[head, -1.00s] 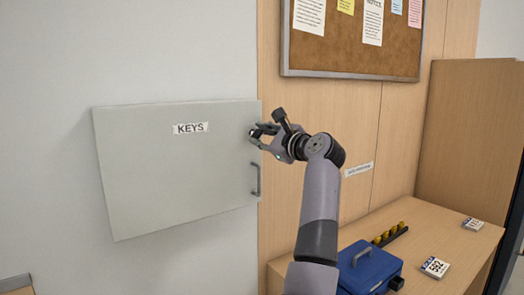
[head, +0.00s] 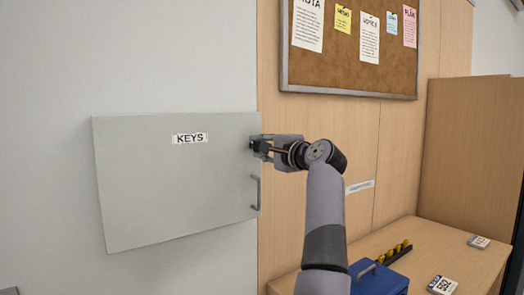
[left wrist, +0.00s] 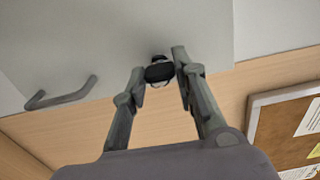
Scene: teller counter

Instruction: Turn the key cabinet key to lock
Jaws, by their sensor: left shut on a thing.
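The grey key cabinet (head: 165,195) with its KEYS label (head: 190,138) hangs on the wall at left, its door closed or nearly so. My left gripper (head: 260,147) is at the door's upper right edge, above the door handle (head: 256,193). In the left wrist view the key (left wrist: 160,73) shows a black head at the lock, between the two fingertips. The gripper is shut on this head. The key's shaft and the lock face are mostly hidden. The handle also shows in the left wrist view (left wrist: 62,96). My right gripper is not in view.
A cork notice board (head: 350,50) hangs above right of the cabinet. Below right, a wooden desk (head: 415,245) holds a blue box (head: 378,280), a dark rack with yellow pieces (head: 396,250) and small number cards (head: 442,285). The wall around the handle is clear.

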